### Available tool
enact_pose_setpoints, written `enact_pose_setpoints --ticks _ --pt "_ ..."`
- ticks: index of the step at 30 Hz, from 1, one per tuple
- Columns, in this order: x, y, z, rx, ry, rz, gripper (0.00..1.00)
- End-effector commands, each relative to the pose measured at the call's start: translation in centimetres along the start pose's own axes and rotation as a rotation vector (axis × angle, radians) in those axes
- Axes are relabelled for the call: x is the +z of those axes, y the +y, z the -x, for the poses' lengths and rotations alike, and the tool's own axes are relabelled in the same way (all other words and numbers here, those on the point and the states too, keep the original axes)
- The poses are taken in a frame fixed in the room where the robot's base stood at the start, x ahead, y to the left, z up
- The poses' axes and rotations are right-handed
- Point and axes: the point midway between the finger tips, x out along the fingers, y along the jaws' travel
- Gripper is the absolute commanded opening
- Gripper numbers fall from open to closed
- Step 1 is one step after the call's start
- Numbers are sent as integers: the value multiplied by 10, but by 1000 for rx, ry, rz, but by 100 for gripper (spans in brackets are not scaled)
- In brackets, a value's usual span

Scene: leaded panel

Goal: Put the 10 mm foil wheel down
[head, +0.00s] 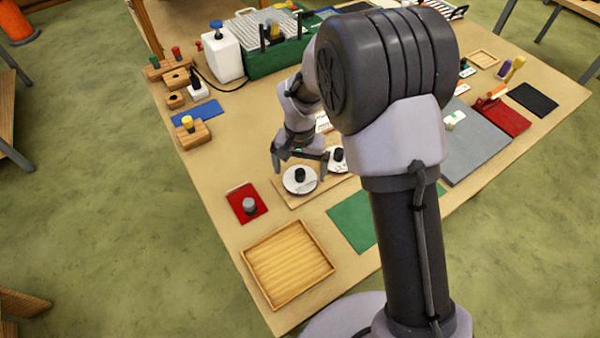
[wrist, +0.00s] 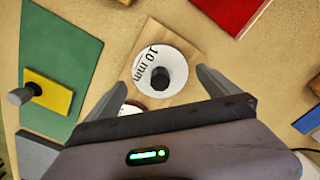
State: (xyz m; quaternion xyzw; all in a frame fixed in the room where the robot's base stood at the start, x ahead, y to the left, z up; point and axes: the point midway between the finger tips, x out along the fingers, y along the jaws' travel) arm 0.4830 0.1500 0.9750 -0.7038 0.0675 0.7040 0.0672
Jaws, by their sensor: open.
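The 10 mm foil wheel (wrist: 174,54) is a white disc with a black knob and "10 mm" printed on it. It appears to lie flat on a wooden board, and it shows in the head view (head: 300,188) too. My gripper (head: 300,167) is open above it. In the wrist view my gripper (wrist: 160,88) has its fingers spread to either side of the black knob, with clear gaps. A second white wheel (head: 339,166) sits on the same board to the right, mostly hidden by my gripper in the wrist view.
A red pad (head: 236,194) with a grey knobbed piece lies left of the board (head: 290,203). A shallow wooden tray (head: 290,265) is in front. A green mat (head: 350,220) lies front right; in the wrist view it bears a yellow block (wrist: 48,92). A blue pad (head: 197,112) is farther back.

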Motion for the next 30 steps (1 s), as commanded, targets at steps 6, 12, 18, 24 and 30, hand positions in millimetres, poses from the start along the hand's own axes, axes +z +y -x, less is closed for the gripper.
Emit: enact_pose_setpoints --ticks 6,12,18,24,30 --pt "-1 0 66 -1 3 0 100" --pt "0 0 90 -1 1 0 100" --pt "3 8 109 -17 17 -11 100" --pt "62 77 226 -152 168 -92 100" --pt "156 135 274 -268 351 -160 100"
